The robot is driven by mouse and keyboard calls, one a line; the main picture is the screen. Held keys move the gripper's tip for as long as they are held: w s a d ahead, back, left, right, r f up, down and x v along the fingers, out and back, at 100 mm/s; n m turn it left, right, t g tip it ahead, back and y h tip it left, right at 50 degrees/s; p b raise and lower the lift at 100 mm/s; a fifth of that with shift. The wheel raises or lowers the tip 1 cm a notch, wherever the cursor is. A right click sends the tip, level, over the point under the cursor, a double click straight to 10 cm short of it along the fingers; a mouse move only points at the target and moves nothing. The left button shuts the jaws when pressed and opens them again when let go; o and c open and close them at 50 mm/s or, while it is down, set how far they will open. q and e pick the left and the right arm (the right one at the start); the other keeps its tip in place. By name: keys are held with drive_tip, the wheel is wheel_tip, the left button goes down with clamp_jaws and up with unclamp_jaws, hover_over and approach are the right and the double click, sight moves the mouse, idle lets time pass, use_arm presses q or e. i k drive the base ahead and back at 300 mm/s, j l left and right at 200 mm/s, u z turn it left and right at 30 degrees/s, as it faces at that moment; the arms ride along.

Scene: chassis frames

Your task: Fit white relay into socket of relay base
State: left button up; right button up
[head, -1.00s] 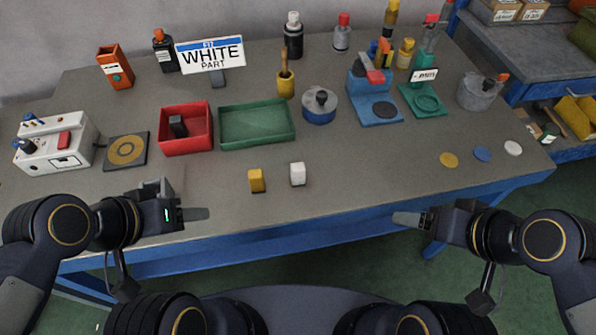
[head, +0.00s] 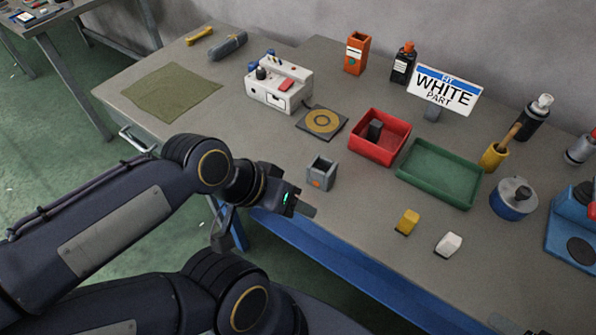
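The white relay (head: 448,244) is a small white block standing near the table's front edge. The relay base appears to be the small grey box (head: 320,173) with an open top and an orange mark on its front, standing left of the relay. My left gripper (head: 302,209) is just in front of this box, apart from the relay; its fingers overlap in view, so their opening cannot be told. Only a bit of my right gripper (head: 503,324) shows at the bottom edge. A sign (head: 445,90) reads "WHITE PART".
A yellow block (head: 407,221) stands left of the white relay. Behind are a red tray (head: 379,136) with a dark block in it, and a green tray (head: 440,172). A white device (head: 280,82) and a dark pad (head: 322,122) stand farther left. The table between box and yellow block is clear.

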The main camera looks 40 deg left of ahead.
sight(322, 173)
drive_tip(key=u, duration=1.05)
drive_tip(key=l+z, duration=0.1)
drive_tip(key=z, duration=0.25)
drive_tip(key=k+l+z, duration=0.1)
drive_tip(key=z, duration=0.25)
drive_tip(key=l+z, duration=0.15)
drive_tip(key=z, duration=0.2)
drive_tip(key=k+l+z, duration=0.15)
drive_tip(key=l, duration=0.15)
drive_tip(key=l+z, duration=0.15)
drive_tip(key=l, duration=0.15)
drive_tip(key=k+l+z, duration=0.15)
drive_tip(key=l, duration=0.15)
